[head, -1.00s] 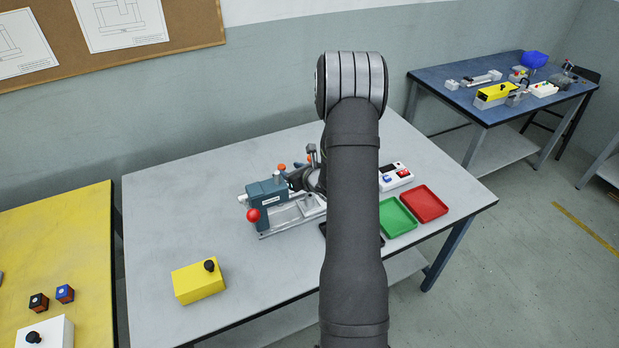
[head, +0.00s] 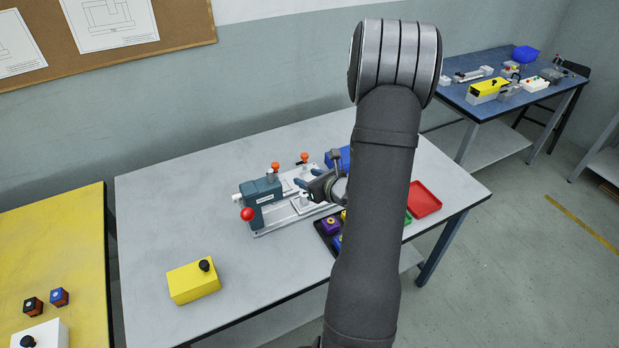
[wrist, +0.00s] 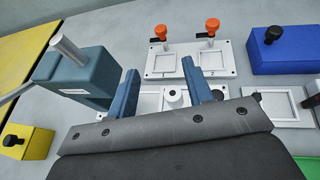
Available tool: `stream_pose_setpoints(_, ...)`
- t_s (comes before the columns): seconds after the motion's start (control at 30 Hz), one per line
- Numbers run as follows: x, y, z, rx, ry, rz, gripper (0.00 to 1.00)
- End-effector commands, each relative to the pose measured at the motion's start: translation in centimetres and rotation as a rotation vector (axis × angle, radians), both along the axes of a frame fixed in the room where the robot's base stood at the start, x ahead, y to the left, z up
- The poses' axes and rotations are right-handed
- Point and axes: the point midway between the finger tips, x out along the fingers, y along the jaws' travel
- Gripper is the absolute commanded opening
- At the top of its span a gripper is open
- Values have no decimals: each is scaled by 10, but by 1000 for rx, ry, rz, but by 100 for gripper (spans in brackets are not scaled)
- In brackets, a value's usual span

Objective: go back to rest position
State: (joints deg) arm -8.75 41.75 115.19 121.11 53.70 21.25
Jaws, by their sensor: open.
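The machine's teal head (wrist: 85,75) is left of the fingers there. A light plate with two orange-topped clamps (wrist: 186,60) lies beyond the fingertips. A white round piece (wrist: 173,97) on the machine's base shows between and below the fingers, apart from them.
A yellow box (head: 193,281) with a black knob stands at the table's front left. A blue box (head: 338,158) is behind my arm. A dark tray (head: 322,232) of coloured parts and a red tray (head: 424,199) lie right. The table's left part (head: 160,210) is clear.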

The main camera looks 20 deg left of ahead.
Motion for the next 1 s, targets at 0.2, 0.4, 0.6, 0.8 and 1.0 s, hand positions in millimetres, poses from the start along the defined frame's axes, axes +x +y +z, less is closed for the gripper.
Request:
stream_pose_setpoints(0.2,0,0,0,0,0,0,47)
stream_pose_setpoints(0.4,6,10,-5,0,0,3,47)
stream_pose_setpoints(0.6,23,37,-19,-1,1,3,47)
stream_pose_setpoints(0.8,43,69,-35,-2,1,3,47)
stream_pose_setpoints(1.0,64,99,-50,0,1,2,47)
